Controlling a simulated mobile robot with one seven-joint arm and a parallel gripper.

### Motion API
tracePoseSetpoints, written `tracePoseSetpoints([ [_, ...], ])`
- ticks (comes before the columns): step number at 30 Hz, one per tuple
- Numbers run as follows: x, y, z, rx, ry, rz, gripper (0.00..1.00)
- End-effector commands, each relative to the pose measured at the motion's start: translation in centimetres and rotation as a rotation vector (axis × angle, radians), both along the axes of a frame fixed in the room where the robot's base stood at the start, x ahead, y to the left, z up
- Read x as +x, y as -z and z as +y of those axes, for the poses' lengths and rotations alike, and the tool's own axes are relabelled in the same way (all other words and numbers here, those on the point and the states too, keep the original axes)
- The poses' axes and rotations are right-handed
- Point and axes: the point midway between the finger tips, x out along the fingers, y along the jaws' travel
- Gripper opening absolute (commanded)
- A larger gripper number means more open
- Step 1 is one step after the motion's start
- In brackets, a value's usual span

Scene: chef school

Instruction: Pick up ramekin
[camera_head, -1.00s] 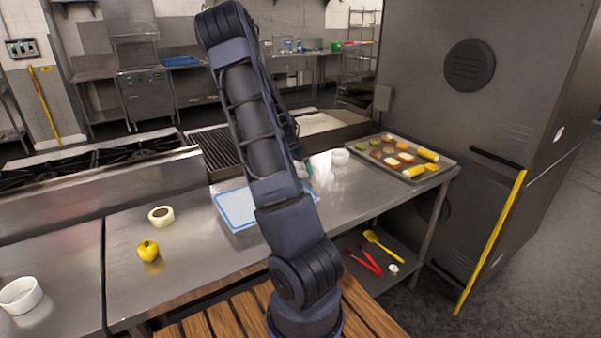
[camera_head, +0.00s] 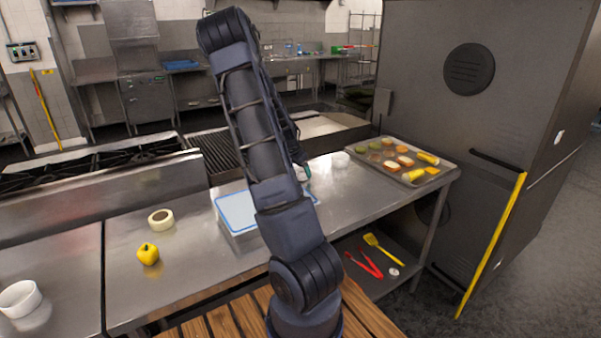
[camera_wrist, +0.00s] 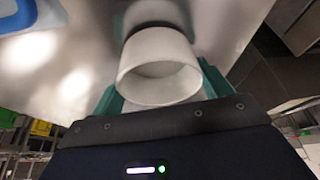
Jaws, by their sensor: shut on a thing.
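A white ramekin (camera_wrist: 158,68) fills the middle of the wrist view, its open rim facing the camera. My gripper (camera_wrist: 157,85) is shut on it, with one green finger on each side. A pale round reflection or shape shows just behind it by the metal surface; I cannot tell whether the ramekin touches the counter. In the head view my gripper (camera_head: 305,171) is mostly hidden behind my arm, above the counter, and the held ramekin is hardly visible there.
A blue-edged white board (camera_head: 235,212), a yellow pepper (camera_head: 148,254), a cream round dish (camera_head: 160,219) and a white bowl (camera_head: 20,299) are on the counter (camera_head: 190,273). A tall grey cabinet (camera_head: 440,110) stands right.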

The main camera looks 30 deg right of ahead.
Motion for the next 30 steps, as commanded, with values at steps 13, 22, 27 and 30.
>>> tracePoseSetpoints([
  [13,0.1,-9.5,0.0,0.0,-0.001,-0.007,0.5],
  [22,0.1,-16.2,0.0,0.001,0.0,-0.004,0.5],
  [27,0.1,-18.4,0.0,0.0,-0.001,-0.003,0.5],
  [30,0.0,-19.2,0.0,0.0,0.0,-0.002,0.5],
])
